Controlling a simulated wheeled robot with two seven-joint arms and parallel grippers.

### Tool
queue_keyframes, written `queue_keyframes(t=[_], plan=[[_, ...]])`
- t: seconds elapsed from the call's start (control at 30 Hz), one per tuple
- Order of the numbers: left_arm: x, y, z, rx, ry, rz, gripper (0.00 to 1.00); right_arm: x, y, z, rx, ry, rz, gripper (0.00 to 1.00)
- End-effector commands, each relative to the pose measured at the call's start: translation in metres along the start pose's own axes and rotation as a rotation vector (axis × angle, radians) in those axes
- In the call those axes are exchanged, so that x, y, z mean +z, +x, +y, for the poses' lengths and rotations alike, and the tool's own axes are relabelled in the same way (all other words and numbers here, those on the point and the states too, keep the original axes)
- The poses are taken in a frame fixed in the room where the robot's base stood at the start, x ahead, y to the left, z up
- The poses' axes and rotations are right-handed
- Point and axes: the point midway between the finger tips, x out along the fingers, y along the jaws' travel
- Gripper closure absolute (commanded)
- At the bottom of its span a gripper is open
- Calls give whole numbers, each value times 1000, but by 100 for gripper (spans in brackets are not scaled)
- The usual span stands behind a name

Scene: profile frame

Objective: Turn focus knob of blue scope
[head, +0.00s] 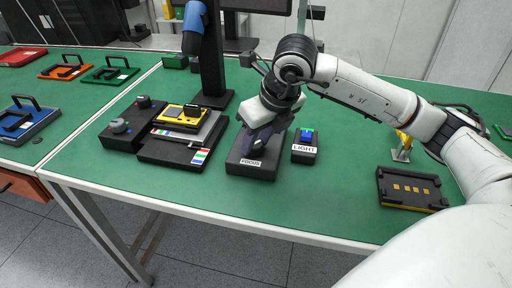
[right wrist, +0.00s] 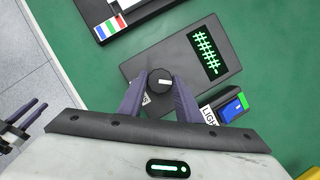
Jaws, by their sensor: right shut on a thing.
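The blue scope (head: 194,30) hangs on a dark upright stand at the back of the green bench. A dark box labelled FOCUS (head: 250,168) sits in front and to the right of it. The box also shows in the right wrist view (right wrist: 190,50), with a round black knob (right wrist: 159,79) bearing a white mark. My right gripper (head: 257,140) reaches down onto the box; its purple fingers (right wrist: 160,95) are shut on the knob, one each side. The gripper hides the knob in the head view. Two dark prongs of my left gripper (right wrist: 35,112) show at the right wrist view's left edge.
A LIGHT box (head: 304,147) with a blue switch stands just right of the FOCUS box. Black units (head: 124,128) and a yellow device (head: 184,115) stand to the left. A dark tray (head: 410,205) lies at right. The green bench front (head: 300,215) is clear.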

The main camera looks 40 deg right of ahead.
Motion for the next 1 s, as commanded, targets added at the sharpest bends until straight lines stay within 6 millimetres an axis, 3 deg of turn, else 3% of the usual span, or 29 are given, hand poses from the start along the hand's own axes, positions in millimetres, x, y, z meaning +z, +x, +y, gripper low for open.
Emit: queue_keyframes(t=[0.17,0.5,1.0], plan=[[13,12,-1,0,3,-5,69,0,3,-2,60,-143,-3,91],[10,16,5,12,11,8,69,1,0,-3,156,-373,-1,91],[12,18,7,14,10,3,69,2,0,-4,206,-498,-1,91]])
